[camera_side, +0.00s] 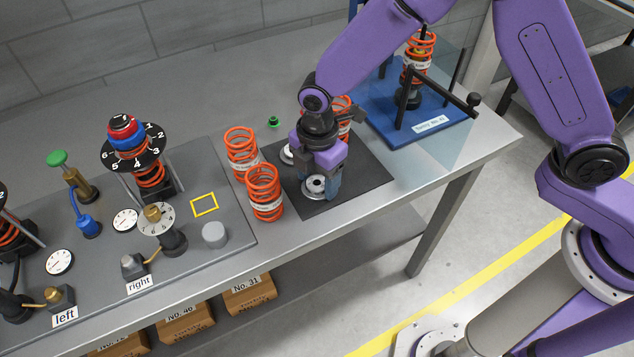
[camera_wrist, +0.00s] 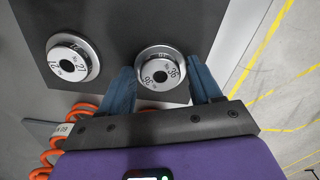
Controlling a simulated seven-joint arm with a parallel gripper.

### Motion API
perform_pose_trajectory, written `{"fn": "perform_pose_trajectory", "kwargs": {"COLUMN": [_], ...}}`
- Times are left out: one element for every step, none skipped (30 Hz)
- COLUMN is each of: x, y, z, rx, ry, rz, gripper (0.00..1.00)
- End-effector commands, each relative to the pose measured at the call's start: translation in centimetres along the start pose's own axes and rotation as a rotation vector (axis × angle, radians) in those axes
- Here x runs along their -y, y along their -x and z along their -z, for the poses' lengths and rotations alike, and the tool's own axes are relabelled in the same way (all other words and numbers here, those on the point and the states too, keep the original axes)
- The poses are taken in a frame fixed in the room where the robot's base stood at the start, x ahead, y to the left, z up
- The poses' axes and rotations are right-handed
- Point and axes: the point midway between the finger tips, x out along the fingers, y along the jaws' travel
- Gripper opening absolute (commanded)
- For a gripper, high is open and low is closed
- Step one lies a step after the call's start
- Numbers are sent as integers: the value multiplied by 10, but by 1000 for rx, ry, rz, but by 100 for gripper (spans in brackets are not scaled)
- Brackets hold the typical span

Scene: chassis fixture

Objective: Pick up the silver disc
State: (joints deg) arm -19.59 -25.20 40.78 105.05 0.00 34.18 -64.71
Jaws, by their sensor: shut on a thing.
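A silver disc (camera_wrist: 160,66) marked 36 sits between the two blue fingers of my gripper (camera_wrist: 163,80) in the wrist view. My gripper (camera_side: 320,187) points down over the dark mat and is shut on this disc (camera_side: 314,184) in the side view. The disc lies flat at or very near the mat; I cannot tell if it touches.
Orange springs (camera_side: 265,190) stand left of the dark mat (camera_side: 362,182), and another spring (camera_side: 343,115) stands behind my gripper. A blue stand (camera_side: 425,128) with a clear panel is at the right. The grey fixture plate (camera_side: 232,240) with gauges and knobs fills the left.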

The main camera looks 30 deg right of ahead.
Motion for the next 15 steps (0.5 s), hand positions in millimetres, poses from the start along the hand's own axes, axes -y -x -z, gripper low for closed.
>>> {"fn": "perform_pose_trajectory", "kwargs": {"x": [0,0,0,0,0,0,-1,-1,-1,-1,-1,-1,-1,-1,1], "y": [0,0,1,1,2,4,5,7,10,12,16,21,26,30,36], "z": [0,0,0,0,0,0,0,0,0,0,0,0,1,0,0], "rx": [0,0,0,0,-1,-1,-1,-1,-1,-2,-2,-2,-2,-2,-2], "ry": [0,0,0,0,0,0,0,0,0,0,0,0,0,0,0], "rz": [-1,-1,-1,-1,-1,-1,-2,-2,-3,-3,-4,-4,-5,-5,-4], "gripper": [29,29,29,29,29,29,29,29,29,29,29,29,29,29,29]}}
